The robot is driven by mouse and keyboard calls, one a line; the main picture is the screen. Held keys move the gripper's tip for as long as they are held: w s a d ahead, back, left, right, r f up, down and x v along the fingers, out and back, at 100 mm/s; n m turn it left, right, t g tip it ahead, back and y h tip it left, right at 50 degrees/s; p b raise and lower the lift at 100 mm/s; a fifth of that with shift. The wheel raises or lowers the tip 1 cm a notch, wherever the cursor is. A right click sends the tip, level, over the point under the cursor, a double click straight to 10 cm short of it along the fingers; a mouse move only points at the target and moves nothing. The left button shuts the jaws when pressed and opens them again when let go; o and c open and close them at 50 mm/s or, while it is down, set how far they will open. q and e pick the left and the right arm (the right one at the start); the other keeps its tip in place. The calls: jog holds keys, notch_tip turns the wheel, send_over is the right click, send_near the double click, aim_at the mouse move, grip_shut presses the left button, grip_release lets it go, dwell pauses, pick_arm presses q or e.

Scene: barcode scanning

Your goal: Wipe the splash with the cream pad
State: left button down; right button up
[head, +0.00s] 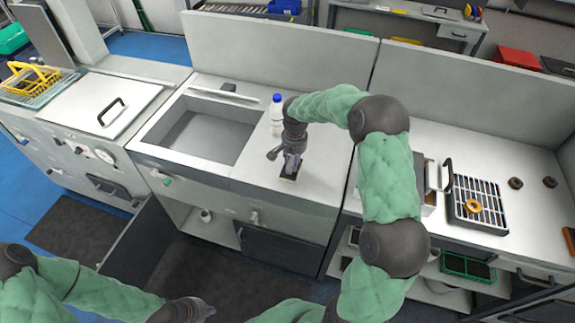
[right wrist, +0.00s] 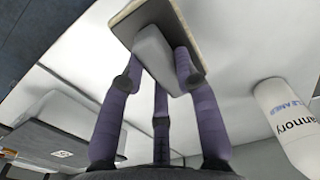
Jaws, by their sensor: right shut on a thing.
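My right gripper (head: 292,163) points down over the white counter to the right of the sink. It is shut on the grey handle of the cream pad (head: 288,178). In the right wrist view, the fingers (right wrist: 160,75) grip this handle, and the flat pad (right wrist: 131,22) with its cream edge lies beyond them. The pad is at or close above the counter; contact is not clear. I cannot make out the splash in either view. My left gripper (head: 205,308) is low at the front, away from the counter, and its fingers are too small to read.
A white cleaner bottle (head: 276,115) with a blue cap stands just behind the right gripper, and shows in the right wrist view (right wrist: 285,115). The sink (head: 195,135) is open to the left. A black rack (head: 474,203) sits on the right counter. The front-right counter beside the pad is clear.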

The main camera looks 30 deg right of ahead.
jog(key=shift+w+d+r+p, duration=0.15)
jog(key=shift+r+p, duration=0.3)
jog(key=shift+r, duration=0.4)
jog(key=shift+r+p, duration=0.9)
jog(key=shift+r, duration=0.55)
jog(key=shift+s+r, duration=0.2)
